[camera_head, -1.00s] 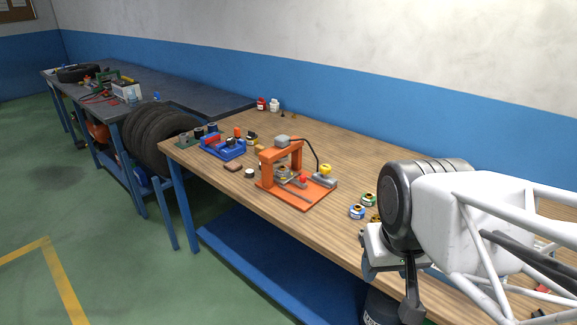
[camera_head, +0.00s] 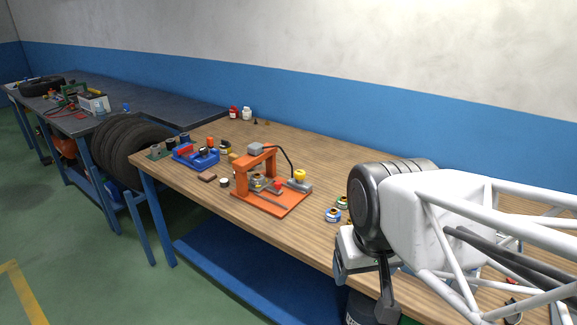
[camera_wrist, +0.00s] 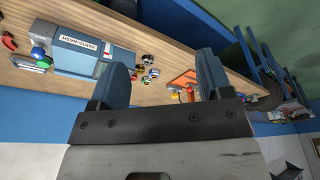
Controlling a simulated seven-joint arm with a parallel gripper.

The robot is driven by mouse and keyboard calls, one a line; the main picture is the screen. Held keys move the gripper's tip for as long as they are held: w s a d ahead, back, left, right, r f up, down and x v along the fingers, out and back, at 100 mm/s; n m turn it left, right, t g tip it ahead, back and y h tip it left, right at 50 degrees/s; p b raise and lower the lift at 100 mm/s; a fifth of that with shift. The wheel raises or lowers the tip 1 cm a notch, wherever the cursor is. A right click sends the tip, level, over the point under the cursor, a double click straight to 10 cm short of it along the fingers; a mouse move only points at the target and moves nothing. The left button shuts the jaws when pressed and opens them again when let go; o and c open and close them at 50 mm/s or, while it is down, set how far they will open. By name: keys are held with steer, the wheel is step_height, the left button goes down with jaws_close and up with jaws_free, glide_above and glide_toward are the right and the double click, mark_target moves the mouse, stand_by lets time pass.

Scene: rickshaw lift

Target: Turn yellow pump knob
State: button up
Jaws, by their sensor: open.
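The yellow knob (camera_head: 300,174) sits on a grey pump body (camera_head: 298,186) at the right rear of an orange press (camera_head: 270,199) on the wooden bench. A dark hose runs from the pump to the top of the press frame. My gripper (camera_head: 362,290) hangs over the bench's front edge, to the right of and nearer than the press, apart from it. In the wrist view my gripper (camera_wrist: 165,85) shows two blue fingers spread wide with nothing between them. Part of the orange press (camera_wrist: 183,79) shows beside the right finger there; the knob is not clear in that view.
Several small round tins (camera_head: 336,213) lie between the press and my arm. A blue tray (camera_head: 195,158) and small parts stand left of the press. A blue labelled box (camera_wrist: 88,50) lies on the bench in the wrist view. Bare wood (camera_head: 330,165) lies behind the press.

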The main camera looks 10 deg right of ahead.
steer(key=w+r+n, duration=0.2)
steer(key=w, duration=0.6)
steer(key=w+r+n, duration=0.3)
steer(key=w, duration=0.5)
steer(key=n+g, duration=0.3)
steer(key=n, duration=1)
glide_above(300, 172)
steer(key=f, duration=1.1)
steer(key=s+f, duration=0.1)
steer(key=f, duration=0.5)
steer(key=shift+w+f, duration=0.5)
steer(key=shift+w, duration=0.1)
steer(key=shift+f, duration=0.15)
steer(key=shift+f, duration=3.75)
steer(key=c, duration=0.9)
